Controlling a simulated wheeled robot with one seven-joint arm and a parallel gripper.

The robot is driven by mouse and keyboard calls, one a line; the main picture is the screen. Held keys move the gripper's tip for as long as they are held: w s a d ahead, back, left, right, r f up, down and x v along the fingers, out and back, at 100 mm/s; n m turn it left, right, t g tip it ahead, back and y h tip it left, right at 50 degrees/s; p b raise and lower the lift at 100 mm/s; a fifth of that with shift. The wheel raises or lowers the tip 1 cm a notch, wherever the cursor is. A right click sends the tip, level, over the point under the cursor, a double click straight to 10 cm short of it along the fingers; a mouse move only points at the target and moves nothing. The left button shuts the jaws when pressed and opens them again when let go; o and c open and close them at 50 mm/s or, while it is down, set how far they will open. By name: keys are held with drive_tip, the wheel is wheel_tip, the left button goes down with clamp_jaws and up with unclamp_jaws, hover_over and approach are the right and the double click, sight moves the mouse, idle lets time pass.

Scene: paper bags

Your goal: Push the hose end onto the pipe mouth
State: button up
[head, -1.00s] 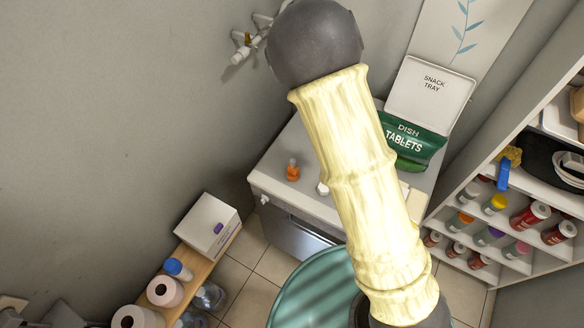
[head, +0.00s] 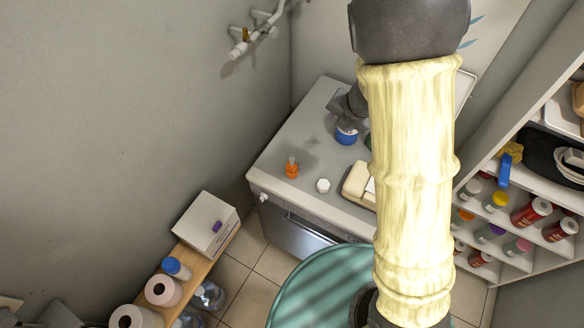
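A pale pipe fitting with a brass-coloured valve is on the wall at the upper left; its whitish lower end, seemingly the pipe mouth (head: 238,50), points down and left. I cannot identify a hose end. My arm in its cream sleeve crosses the right half of the view. What looks like my gripper (head: 347,112), dark grey, shows left of the arm, low over the white counter. A blue round thing (head: 346,135) is just below it. I cannot tell whether the gripper touches or holds it; the fingers are unclear.
The counter (head: 300,140) carries an orange item (head: 292,169), a white cap (head: 323,186) and a beige block (head: 358,182). A shelf of bottles (head: 515,200) stands at right. A bench with a white box (head: 207,225) is lower left. A teal round surface (head: 310,285) is in front.

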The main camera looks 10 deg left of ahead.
drive_tip(key=s+d+r+m+t+h+b, duration=0.1)
drive_tip(key=s+d+r+m+h, duration=0.1)
drive_tip(key=d+m, duration=0.5)
drive_tip(key=s+d+r+m+h+b, duration=0.1)
drive_tip(key=s+d+r+m, duration=0.2)
drive_tip(key=m, duration=0.8)
drive_tip(key=s+d+f+m+g+b, duration=0.1)
drive_tip(key=s+f+m+g, duration=0.1)
drive_tip(key=s+m, duration=1)
drive_tip(key=shift+d+m+g+y, duration=0.3)
drive_tip(key=shift+d+m+g, duration=0.1)
drive_tip(key=shift+m, duration=0.3)
drive_tip(key=shift+c, duration=0.5)
